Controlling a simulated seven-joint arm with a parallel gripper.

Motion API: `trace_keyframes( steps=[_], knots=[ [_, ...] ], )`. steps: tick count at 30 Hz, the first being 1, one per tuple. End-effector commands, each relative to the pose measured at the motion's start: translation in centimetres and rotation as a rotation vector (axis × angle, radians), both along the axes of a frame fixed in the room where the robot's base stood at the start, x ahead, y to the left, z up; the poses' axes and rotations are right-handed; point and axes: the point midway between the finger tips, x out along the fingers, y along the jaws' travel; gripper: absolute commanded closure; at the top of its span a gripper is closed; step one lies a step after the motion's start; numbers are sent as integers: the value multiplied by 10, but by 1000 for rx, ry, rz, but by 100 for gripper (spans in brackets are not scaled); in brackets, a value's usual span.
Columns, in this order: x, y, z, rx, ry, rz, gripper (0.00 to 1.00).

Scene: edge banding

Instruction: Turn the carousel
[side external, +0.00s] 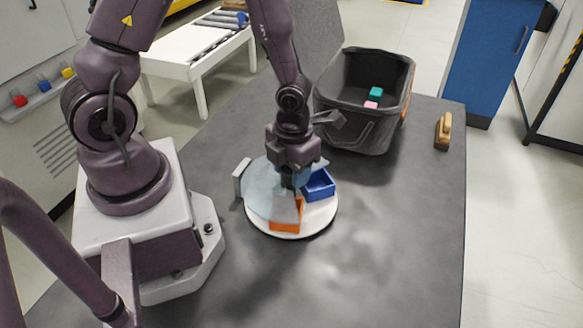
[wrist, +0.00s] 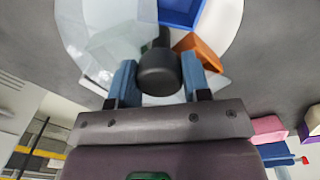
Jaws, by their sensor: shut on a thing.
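The carousel (side external: 316,220) is a round white turntable on the grey table, in front of my base. It carries a blue bin (side external: 319,186) at the right and an orange bin (side external: 285,220) at the front. A clear, pale cover (side external: 260,187) lies over its left part; what is under it is hard to make out. A dark round knob (wrist: 158,72) stands at the carousel's middle. My gripper (side external: 291,182) points down over the middle, and in the wrist view its blue fingers are shut on the knob, one on each side. The side view mostly hides the knob.
A black crate (side external: 360,131) with a teal block (side external: 376,92) and a pink block (side external: 371,105) stands behind the carousel. A wooden-handled brush (side external: 444,131) lies near the table's right edge. A small pale upright plate (side external: 240,177) stands at the carousel's left. The front right table is clear.

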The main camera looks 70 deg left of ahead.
Motion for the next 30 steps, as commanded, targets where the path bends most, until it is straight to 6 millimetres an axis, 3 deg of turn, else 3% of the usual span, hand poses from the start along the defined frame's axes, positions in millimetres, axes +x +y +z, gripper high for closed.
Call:
trace_keyframes(
  steps=[18, 30],
  knots=[
    [0, 0, 1, 2, 0, -545, 99],
    [-1, -1, 1, 3, 1, -739, 99]
  ],
)
